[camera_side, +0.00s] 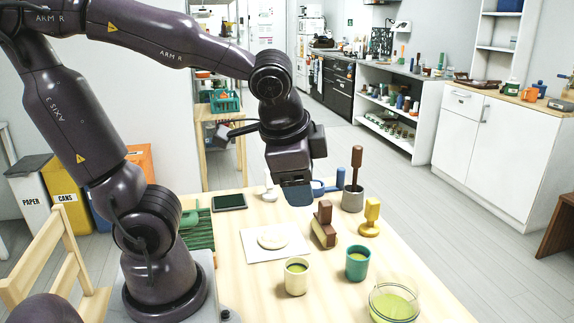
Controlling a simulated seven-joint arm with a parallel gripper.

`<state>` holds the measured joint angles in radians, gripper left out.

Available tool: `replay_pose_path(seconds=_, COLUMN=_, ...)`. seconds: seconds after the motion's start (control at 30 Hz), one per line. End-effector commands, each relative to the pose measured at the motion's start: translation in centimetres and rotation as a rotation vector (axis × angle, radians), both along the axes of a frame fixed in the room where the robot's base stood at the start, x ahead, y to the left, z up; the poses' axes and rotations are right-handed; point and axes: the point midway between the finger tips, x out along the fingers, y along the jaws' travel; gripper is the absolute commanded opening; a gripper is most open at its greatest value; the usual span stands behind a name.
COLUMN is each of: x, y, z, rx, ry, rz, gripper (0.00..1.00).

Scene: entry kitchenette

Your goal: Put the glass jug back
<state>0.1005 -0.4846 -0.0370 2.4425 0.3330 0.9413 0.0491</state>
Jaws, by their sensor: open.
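A clear round glass vessel (393,303) with yellow-green contents stands at the table's near right edge of the picture. It may be the glass jug; I cannot make out a spout, and the picture's bottom edge is close below it. My gripper (299,197) points down over the far part of the table, well behind and to the left of the glass vessel. It is open, and I see nothing held in it. Its fingers are small and dark here and partly blend with the blue object behind them.
A white board (262,247) with a pale disc lies mid-table. A cream cup (296,277), a teal cup (357,263), a brown brush (324,226), a yellow stamp-like object (371,217) and a grey pot (352,198) stand around it. A dark tablet (230,202) lies at the back.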

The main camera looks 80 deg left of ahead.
Motion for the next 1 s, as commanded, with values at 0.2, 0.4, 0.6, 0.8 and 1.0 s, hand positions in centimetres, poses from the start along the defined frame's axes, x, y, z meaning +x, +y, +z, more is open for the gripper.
replay_pose_path(seconds=0.2, x=-2.1, y=-1.1, z=2.4, rx=-0.312, ry=-0.199, rz=0.227, gripper=0.59)
replay_pose_path(seconds=0.4, x=-2.5, y=-1.5, z=2.9, rx=-0.379, ry=-0.233, rz=0.266, gripper=0.59)
replay_pose_path(seconds=0.6, x=-2.4, y=-1.6, z=2.9, rx=-0.377, ry=-0.232, rz=0.263, gripper=0.59)
replay_pose_path(seconds=0.8, x=-2.4, y=-1.6, z=2.9, rx=-0.375, ry=-0.231, rz=0.262, gripper=0.59)
replay_pose_path(seconds=1.0, x=-2.4, y=-1.6, z=2.9, rx=-0.375, ry=-0.231, rz=0.261, gripper=0.59)
